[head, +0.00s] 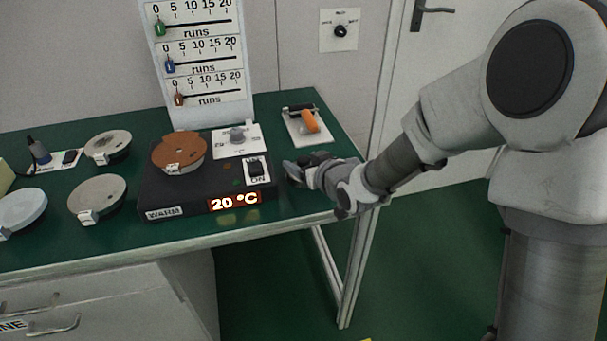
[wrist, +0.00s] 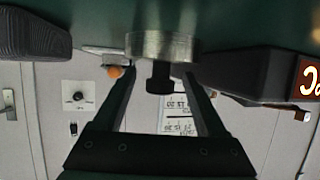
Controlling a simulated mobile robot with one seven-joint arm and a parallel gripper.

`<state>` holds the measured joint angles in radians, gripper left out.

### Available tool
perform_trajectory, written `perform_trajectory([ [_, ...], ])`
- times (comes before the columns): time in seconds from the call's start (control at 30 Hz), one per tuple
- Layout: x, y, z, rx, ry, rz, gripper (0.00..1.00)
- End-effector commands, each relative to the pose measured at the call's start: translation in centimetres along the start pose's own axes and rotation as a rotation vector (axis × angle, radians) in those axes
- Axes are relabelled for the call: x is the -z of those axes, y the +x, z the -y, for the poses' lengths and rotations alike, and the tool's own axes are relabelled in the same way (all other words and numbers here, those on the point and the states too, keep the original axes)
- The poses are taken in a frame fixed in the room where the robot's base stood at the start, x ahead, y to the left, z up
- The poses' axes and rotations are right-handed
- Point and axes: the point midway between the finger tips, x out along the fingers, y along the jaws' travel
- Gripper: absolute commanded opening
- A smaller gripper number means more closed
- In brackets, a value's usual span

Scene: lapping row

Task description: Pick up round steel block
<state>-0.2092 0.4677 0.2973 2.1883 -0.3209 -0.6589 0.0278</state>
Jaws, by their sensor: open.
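The round steel block (wrist: 172,45) shows in the wrist view as a short bright steel disc with a dark knob, against the green bench top. That view is upside down, so the knob points upward from the bench. My gripper (wrist: 160,76) is open, and the knob appears between its two dark fingertips. I cannot tell whether the fingers touch it. In the head view my gripper (head: 302,167) is low over the bench, just right of the black warming plate. The steel block is not clearly visible there, as my gripper covers that spot.
The warming plate (head: 158,202) reads 20 °C and carries a copper-coloured disc (head: 180,148). Several pale discs stand to its left. A small tray with an orange-handled tool (head: 309,121) lies behind my gripper. A scale board (head: 203,100) stands at the back.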

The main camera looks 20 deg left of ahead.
Motion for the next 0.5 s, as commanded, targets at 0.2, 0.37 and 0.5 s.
perform_trajectory([
  [0.2,0.05,-0.04,0.00,0.000,0.000,0.000,0.63],
  [0.37,0.06,-0.05,0.01,0.000,0.000,0.000,0.35],
  [0.5,0.06,-0.05,0.01,0.000,0.000,-0.001,0.09],
])
